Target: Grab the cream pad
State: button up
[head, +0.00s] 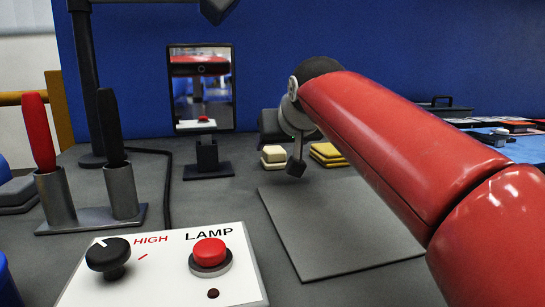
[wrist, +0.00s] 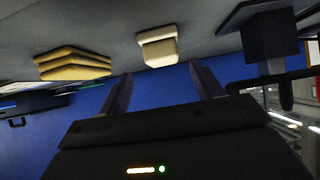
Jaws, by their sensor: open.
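Cream pads (head: 273,151) lie in a small stack on the grey bench, left of my gripper (head: 296,167) in the head view. In the wrist view, which is upside down, the cream stack (wrist: 158,47) sits beyond and between the two fingertips of my gripper (wrist: 160,78). The fingers are apart with nothing between them, and the pads look clear of them. How far off the pads are is hard to tell. In the head view my arm hides much of the gripper.
A stack of yellow pads (head: 328,154) lies right of the cream ones. A mirror on a stand (head: 208,172) is to the left. A grey mat (head: 340,235) lies in front, bare. A lamp control box (head: 160,275) and a holder with red and black handles (head: 90,218) are nearer left.

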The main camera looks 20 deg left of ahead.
aim_at(274, 148)
jog(key=x, duration=0.5)
jog(key=shift+s+a, duration=0.1)
jog(key=shift+a, duration=0.1)
jog(key=c, duration=1)
jog(key=shift+o, duration=0.2)
